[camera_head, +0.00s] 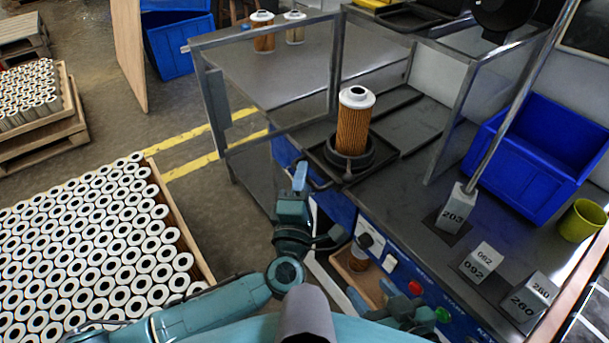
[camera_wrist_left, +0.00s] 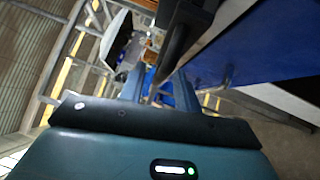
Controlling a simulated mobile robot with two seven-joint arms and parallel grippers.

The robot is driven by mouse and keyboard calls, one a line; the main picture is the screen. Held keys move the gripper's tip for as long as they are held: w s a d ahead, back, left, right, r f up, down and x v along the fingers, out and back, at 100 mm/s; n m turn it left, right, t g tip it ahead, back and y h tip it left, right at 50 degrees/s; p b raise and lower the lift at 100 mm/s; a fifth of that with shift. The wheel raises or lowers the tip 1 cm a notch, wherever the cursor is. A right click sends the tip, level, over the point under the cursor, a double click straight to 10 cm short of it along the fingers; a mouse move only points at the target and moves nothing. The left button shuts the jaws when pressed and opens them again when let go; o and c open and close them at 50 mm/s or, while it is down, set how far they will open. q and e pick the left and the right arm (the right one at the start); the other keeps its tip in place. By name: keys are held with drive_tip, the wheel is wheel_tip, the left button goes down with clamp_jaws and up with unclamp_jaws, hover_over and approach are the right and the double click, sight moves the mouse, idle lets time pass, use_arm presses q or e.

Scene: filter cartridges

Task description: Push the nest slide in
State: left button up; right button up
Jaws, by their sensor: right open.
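The nest slide (camera_head: 384,157) is a dark square tray at the bench's front edge, sticking out a little past it. A round black nest on it holds an upright filter cartridge (camera_head: 352,128) with brown pleats and white cap. A dark handle (camera_head: 321,186) is at the slide's front left. My left gripper (camera_head: 300,178) points up beside this handle. In the left wrist view its fingers (camera_wrist_left: 158,90) look apart, with a dark bar close to them; contact is unclear. My right gripper (camera_head: 372,294) is low at the bench front, open, partly hidden by my own body.
A metal-framed guard (camera_head: 222,110) stands around the station. A blue bin (camera_head: 532,150), a green cup (camera_head: 581,220) and numbered weights (camera_head: 480,262) are at the right. Red and green buttons line the front panel. A pallet of white cartridges (camera_head: 90,250) fills the lower left.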

use_arm(q)
drive_tip(key=shift+c, duration=0.2)
clamp_jaws()
idle(0.4)
